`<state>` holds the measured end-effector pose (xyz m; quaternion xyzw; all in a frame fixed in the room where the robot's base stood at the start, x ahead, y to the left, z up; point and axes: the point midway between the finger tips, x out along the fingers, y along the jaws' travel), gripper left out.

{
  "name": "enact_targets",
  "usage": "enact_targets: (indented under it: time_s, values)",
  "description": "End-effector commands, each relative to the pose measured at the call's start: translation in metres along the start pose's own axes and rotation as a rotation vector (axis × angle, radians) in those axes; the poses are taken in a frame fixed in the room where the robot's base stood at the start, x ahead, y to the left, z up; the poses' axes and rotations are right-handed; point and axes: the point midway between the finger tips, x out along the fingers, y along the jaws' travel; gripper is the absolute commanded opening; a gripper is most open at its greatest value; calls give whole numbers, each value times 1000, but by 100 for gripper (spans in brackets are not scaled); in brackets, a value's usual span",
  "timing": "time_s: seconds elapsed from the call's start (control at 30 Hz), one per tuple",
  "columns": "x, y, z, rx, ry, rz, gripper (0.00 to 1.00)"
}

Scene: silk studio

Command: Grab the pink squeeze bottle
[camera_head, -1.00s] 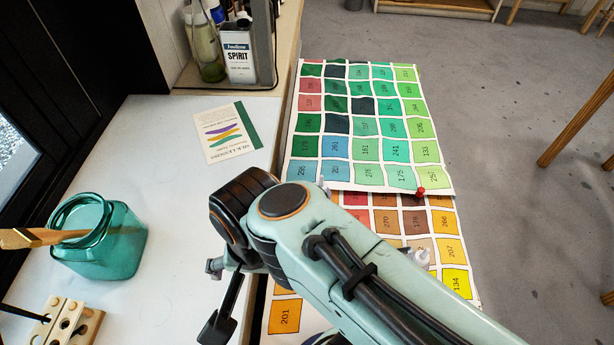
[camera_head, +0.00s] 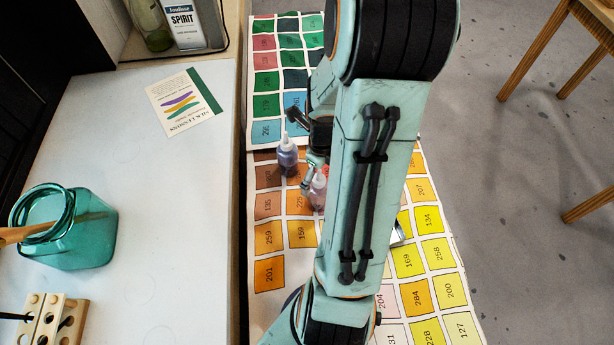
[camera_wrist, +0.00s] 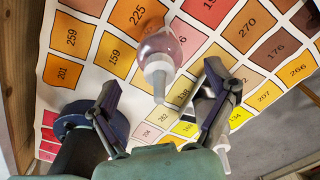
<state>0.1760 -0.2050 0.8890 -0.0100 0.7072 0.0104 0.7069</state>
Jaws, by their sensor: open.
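The pink squeeze bottle (camera_head: 318,192) stands on the colour chart in the head view, partly hidden by my arm. In the wrist view a pale pink, see-through bottle (camera_wrist: 160,48) with a white cap and nozzle shows between and beyond my fingertips, apart from them. My gripper (camera_wrist: 163,80) is open and empty, one finger on either side of the nozzle's line. In the head view my gripper (camera_head: 300,150) is partly hidden behind my arm, beside the bottles.
A purple bottle (camera_head: 287,157) stands just left of the pink one. Another white-nozzled bottle (camera_wrist: 222,155) is mostly behind my right finger. A dark blue round object (camera_wrist: 75,122) lies near the left finger. A white counter (camera_head: 150,200) holds a teal jar (camera_head: 85,245).

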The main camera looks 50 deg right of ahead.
Motion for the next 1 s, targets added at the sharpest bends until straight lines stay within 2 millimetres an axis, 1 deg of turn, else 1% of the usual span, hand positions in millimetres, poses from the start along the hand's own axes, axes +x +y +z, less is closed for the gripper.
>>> enact_targets:
  time_s: [0.03,0.1,0.23,0.37,0.57,0.6,0.67,0.7,0.8,1.0]
  values:
    - [9,1,0,-1,2,6,85]
    - [20,1,-1,0,3,5,85]
    - [33,0,0,-1,1,2,85]
    - [38,0,0,-2,-1,0,85]
    - [38,0,0,-2,-1,-1,85]
    - [38,0,0,-2,-1,-1,72]
    - [38,0,0,-2,-1,-1,54]
    - [38,0,0,-2,-1,-1,41]
    - [38,0,0,-2,0,-1,13]
    - [38,0,0,-2,0,0,13]
